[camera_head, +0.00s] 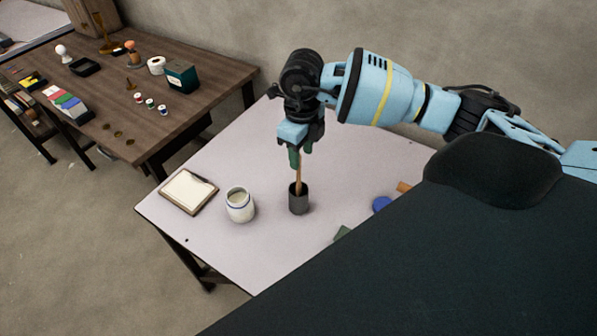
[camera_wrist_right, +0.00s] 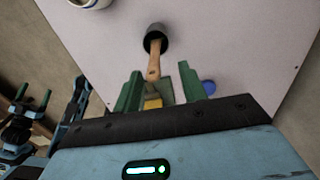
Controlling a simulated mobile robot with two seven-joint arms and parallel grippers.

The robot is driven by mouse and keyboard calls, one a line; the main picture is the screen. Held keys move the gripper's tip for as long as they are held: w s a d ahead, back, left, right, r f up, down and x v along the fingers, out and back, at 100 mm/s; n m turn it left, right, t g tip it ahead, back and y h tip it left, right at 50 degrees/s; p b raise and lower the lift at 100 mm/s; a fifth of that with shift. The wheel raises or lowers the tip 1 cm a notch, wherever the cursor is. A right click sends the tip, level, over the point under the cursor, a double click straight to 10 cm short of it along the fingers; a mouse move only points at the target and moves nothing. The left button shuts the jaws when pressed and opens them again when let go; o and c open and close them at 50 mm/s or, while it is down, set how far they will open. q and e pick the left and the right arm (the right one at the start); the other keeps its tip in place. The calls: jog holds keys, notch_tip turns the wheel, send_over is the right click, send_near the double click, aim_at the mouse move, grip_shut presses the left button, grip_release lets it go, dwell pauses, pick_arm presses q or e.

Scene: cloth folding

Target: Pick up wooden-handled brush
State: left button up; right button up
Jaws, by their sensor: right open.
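The wooden-handled brush (camera_head: 298,177) stands in a dark grey cup (camera_head: 298,203) on the pale table, handle up. Its lower end is hidden in the cup. My right gripper (camera_head: 300,157) is above the cup, pointing down, with its green fingers at the top of the handle. In the right wrist view the handle (camera_wrist_right: 153,62) leans out of the cup (camera_wrist_right: 158,38) toward the gap between the fingers of my right gripper (camera_wrist_right: 160,84). The fingers are apart, with no visible grip on the handle. My left gripper is not seen in the head view.
A white jar (camera_head: 240,206) and a framed pale tile (camera_head: 188,191) stand left of the cup. A blue disc (camera_head: 381,204), an orange piece (camera_head: 404,187) and a green piece (camera_head: 342,233) lie to the right. A brown table (camera_head: 200,70) with small items stands behind left.

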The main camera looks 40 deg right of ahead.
aim_at(299, 180)
jog(key=f, duration=0.3)
jog(key=shift+a+f, duration=0.4)
jog(key=shift+f, duration=0.65)
jog(key=shift+c, duration=0.4)
grip_shut()
